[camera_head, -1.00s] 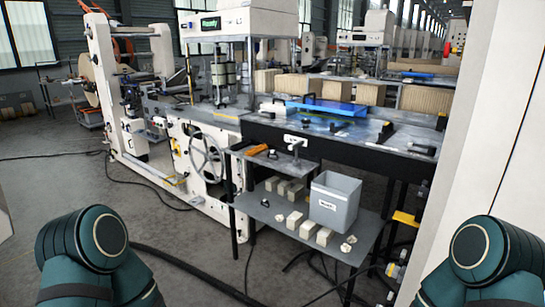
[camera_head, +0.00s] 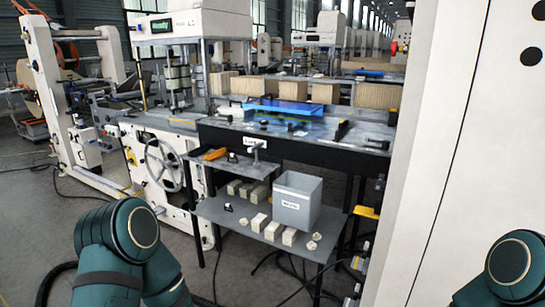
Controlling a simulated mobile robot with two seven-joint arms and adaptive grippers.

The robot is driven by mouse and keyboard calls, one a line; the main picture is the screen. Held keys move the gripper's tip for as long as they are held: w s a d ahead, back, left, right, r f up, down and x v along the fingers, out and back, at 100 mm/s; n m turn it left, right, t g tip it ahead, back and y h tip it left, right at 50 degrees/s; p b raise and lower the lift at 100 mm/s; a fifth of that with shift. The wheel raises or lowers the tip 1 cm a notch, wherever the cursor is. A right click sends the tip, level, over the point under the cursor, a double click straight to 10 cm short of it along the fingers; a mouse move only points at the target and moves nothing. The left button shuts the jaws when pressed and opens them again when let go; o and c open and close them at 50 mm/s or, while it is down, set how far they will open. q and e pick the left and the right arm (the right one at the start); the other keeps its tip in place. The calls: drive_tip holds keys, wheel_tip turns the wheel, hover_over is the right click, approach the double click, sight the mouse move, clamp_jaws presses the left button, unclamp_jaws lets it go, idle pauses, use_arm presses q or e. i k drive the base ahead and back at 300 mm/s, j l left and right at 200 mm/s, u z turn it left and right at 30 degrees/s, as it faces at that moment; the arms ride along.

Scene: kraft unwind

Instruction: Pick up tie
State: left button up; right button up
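I cannot make out for certain which object is the tie. A small black-and-white item (camera_head: 228,207) lies on the left part of the lower shelf, and small pale crumpled pieces (camera_head: 314,241) lie near its right front; all are too small to identify. Neither of my grippers is in view. Only teal links of my arms show, at the lower left and lower right.
The two-tier grey stand's lower shelf (camera_head: 222,217) holds a labelled grey bin (camera_head: 293,208) and several pale blocks (camera_head: 273,231). An orange tool (camera_head: 215,154) lies on its upper shelf (camera_head: 230,168). A white panel (camera_head: 440,130) blocks the right. Cables cross the floor.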

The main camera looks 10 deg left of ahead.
sight(232, 155)
drive_tip(key=i+j+z, duration=0.35)
drive_tip(key=j+z, duration=0.4)
drive_tip(key=i+j+z, duration=0.1)
drive_tip(key=j, duration=0.25)
drive_tip(key=i+j+z, duration=0.1)
drive_tip(key=j, duration=0.2)
drive_tip(key=i+j+z, duration=0.1)
drive_tip(key=j, duration=0.25)
drive_tip(key=i+j, duration=0.1)
drive_tip(key=j, duration=0.4)
drive_tip(key=i+j, duration=0.1)
drive_tip(key=j, duration=0.4)
drive_tip(key=i+j+z, duration=0.1)
drive_tip(key=j, duration=0.4)
drive_tip(key=i+j, duration=0.1)
drive_tip(key=j, duration=0.35)
